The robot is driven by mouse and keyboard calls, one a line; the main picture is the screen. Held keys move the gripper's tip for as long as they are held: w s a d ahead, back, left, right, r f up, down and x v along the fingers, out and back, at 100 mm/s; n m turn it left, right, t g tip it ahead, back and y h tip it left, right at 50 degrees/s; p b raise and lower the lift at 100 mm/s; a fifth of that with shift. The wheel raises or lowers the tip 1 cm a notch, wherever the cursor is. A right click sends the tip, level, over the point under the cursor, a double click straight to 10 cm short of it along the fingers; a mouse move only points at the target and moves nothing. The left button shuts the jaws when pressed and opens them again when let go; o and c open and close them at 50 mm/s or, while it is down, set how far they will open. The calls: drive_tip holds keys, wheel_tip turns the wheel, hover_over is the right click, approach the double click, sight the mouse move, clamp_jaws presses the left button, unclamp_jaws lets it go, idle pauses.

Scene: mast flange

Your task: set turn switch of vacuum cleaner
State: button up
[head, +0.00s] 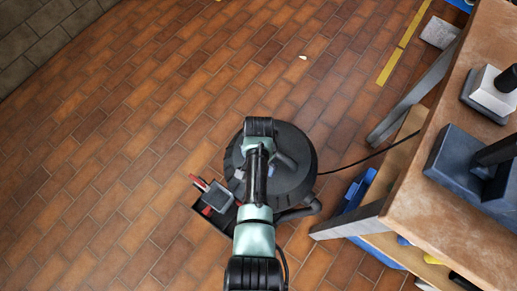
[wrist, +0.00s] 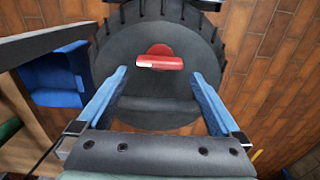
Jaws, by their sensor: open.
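The vacuum cleaner (head: 300,165) is a round black body on the brick floor in the head view. In the wrist view its dark top (wrist: 130,45) fills the middle. The red turn switch (wrist: 160,63) lies across a red round base on that top, its bar roughly level in the picture. My gripper (wrist: 160,82) is open, with its two blue fingers pointing at the vacuum cleaner on either side of the switch in the picture. I see no contact with the switch. In the head view my arm covers the switch and my fingertips.
A dark tray (head: 215,222) with tools sits left of the vacuum cleaner. A workbench (head: 440,205) with heavy metal items stands at the right, with a blue bin (head: 357,192) beneath it. A black cable (head: 350,165) runs towards the bench. The floor at left is clear.

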wheel_tip(320, 180, up, 8)
drive_tip(key=p, duration=0.2)
idle(0.5)
